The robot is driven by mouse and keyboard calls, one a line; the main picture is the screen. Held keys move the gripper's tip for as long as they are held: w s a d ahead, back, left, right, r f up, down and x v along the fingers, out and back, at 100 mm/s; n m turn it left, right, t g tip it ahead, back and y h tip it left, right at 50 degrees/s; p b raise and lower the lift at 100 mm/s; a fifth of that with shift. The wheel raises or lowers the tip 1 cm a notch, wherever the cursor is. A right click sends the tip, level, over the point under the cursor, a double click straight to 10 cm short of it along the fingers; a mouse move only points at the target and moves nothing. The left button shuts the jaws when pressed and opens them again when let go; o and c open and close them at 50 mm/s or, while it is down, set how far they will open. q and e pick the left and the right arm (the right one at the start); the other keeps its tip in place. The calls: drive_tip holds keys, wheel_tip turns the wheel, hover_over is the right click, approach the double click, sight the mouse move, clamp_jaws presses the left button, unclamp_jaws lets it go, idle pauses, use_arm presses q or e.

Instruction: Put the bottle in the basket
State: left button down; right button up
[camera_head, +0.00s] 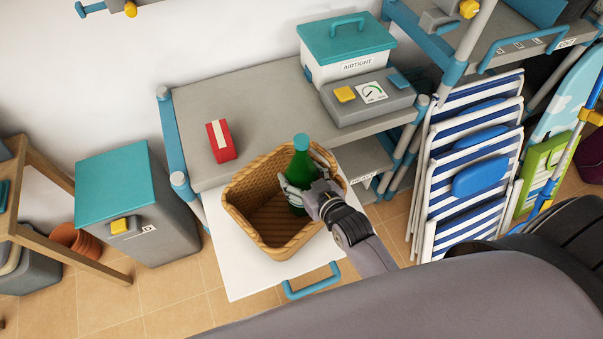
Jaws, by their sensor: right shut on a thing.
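The green bottle (300,164) is upright at the right side of the wicker basket (246,219), within the rim as seen from above. I cannot tell whether its base touches the basket floor. My right gripper (299,190) is shut on the bottle's body, its fingers around it, with the arm coming in from the lower right. The basket stands on a white pull-out board with a blue handle (312,283). The rest of the basket looks empty. My left gripper is not in view.
A grey shelf (195,120) behind the basket holds a red box (221,141), a grey scale (368,98) and a teal-lidded container (346,50). A grey bin (150,216) stands left. Striped folding chairs (473,170) lean at the right.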

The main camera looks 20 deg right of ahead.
drive_tip(key=o, duration=1.7)
drive_tip(key=shift+f, duration=0.1)
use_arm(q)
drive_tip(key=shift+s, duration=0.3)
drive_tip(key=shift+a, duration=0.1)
use_arm(e)
drive_tip(key=shift+s+d+r, duration=0.1)
drive_tip(key=shift+s+r, duration=0.1)
drive_tip(key=shift+s, duration=0.2)
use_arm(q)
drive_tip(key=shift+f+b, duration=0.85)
use_arm(e)
drive_tip(key=v, duration=1.1)
drive_tip(key=shift+s+r, duration=0.1)
drive_tip(key=shift+r, duration=0.05)
